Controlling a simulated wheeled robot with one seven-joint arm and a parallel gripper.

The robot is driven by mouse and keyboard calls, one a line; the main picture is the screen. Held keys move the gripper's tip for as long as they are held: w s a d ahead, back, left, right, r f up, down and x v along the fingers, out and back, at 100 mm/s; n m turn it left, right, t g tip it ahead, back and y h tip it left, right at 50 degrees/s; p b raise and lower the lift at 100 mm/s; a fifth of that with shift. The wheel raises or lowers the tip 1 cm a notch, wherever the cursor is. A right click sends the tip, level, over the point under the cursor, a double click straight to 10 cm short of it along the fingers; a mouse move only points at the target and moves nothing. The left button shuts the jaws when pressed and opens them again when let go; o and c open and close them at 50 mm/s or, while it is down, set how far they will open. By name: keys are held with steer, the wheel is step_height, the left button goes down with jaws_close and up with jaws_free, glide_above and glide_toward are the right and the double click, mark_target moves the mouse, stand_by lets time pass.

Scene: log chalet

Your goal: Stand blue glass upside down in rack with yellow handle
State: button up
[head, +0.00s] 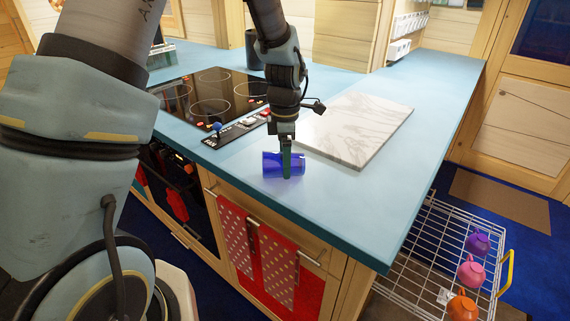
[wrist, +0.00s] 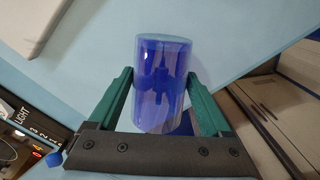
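In the wrist view the blue glass (wrist: 160,95) is between the two green fingers of my gripper (wrist: 158,75), with a fingertip against each side. I cannot tell whether it rests on the counter or hangs slightly above. The white wire rack (head: 415,243) with the yellow handle (head: 507,272) is pulled out at the lower right, below counter height.
Purple (head: 478,244), pink (head: 471,271) and orange (head: 462,306) cups stand along the rack's right side. Its left part looks empty. A marble board (head: 355,128) lies on the blue counter (head: 350,205), right of the gripper. A black cooktop (head: 210,97) is at left.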

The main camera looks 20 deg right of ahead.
steer(key=shift+r, duration=0.1)
steer(key=c, duration=1.1)
